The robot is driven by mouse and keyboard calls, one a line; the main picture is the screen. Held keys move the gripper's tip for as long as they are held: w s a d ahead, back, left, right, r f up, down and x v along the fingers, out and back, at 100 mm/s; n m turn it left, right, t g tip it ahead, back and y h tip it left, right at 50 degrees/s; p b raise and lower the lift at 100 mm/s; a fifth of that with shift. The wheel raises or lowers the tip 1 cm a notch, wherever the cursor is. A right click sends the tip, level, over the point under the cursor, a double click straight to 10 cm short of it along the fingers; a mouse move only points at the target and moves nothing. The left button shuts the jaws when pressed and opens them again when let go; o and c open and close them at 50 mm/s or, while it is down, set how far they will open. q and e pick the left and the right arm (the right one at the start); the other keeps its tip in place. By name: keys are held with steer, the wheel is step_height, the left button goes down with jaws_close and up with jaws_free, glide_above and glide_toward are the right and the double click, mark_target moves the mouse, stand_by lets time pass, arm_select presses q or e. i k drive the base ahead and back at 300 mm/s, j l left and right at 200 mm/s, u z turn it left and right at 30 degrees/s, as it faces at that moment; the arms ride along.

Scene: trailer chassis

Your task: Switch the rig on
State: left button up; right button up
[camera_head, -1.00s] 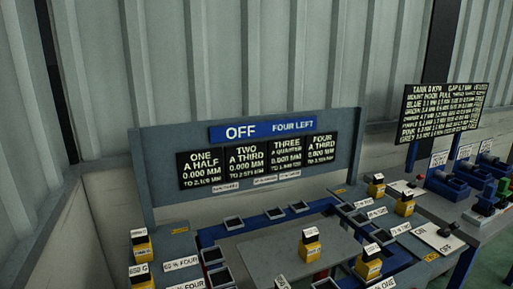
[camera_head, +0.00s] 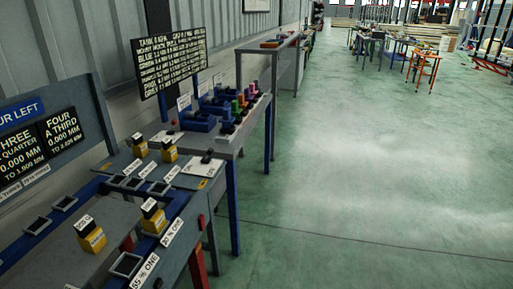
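The rig (camera_head: 60,255) is at the lower left, cut off by the picture edge. It has a grey plate, blue frame and open square trays. Its blue header sign (camera_head: 20,112) shows only the end of its text, "UR LEFT"; any on or off word is out of view. Below it, the black boards three (camera_head: 20,157) and four (camera_head: 60,135) both read 0.000 MM. A small black switch-like part (camera_head: 207,157) sits beside a white label on the rig's right end; its position is too small to tell. Neither of my grippers is in view.
Yellow blocks with white-and-black tops, one here (camera_head: 91,236), stand on the rig. Behind it are a black text board (camera_head: 170,60) and a grey bench (camera_head: 232,135) with blue clamps and coloured parts. Open green floor (camera_head: 350,200) lies to the right; tables stand far off.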

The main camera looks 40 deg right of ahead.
mark_target(210, 151)
steer(key=z, duration=0.75)
steer(key=i+l, duration=0.25)
steer(key=i, duration=0.25)
steer(key=i+l+z, duration=0.1)
steer(key=i+l, duration=0.2)
steer(key=i, duration=0.2)
steer(key=i+l, duration=0.25)
steer(key=i, duration=0.3)
steer(key=i+l+z, duration=0.1)
steer(key=i, duration=0.4)
steer(key=l, duration=0.1)
